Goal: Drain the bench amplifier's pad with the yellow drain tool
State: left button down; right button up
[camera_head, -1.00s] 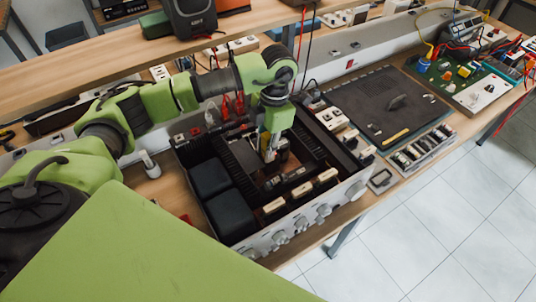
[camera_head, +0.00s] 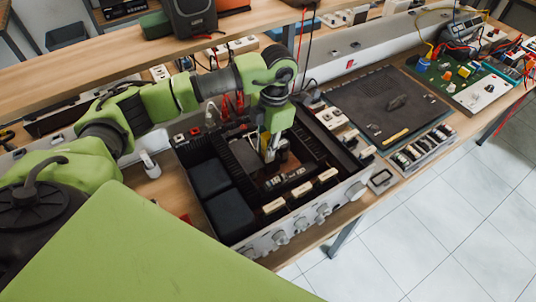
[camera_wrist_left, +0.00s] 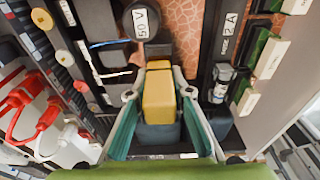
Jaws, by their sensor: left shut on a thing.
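The bench amplifier (camera_head: 262,243) stands open on the bench, with dark blocks and boards inside its case. My left gripper (camera_head: 270,157) reaches down into the middle of it. In the left wrist view, the gripper's fingers (camera_wrist_left: 157,120) are shut on the yellow drain tool (camera_wrist_left: 159,98), a yellow block with a blue-grey lower part. Its far end is at a copper-coloured board (camera_wrist_left: 172,22), next to a black round part marked 50 V (camera_wrist_left: 142,20). Whether the tool touches a pad cannot be told. My right gripper is out of view.
A fuse marked 2 A (camera_wrist_left: 220,80) is close on the right. Red plugs (camera_wrist_left: 45,122) and a white plug stand on the left. A dark mat (camera_head: 375,105) with a small yellow stick (camera_head: 395,136) lies right of the amplifier. A shelf (camera_head: 60,72) runs behind.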

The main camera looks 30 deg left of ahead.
aim_at(265, 136)
pick_arm(q)
jog(key=shift+r+p, duration=0.55)
jog(key=shift+r, duration=0.35)
jog(key=shift+r+p, duration=1.75)
jog(key=shift+r, duration=1.4)
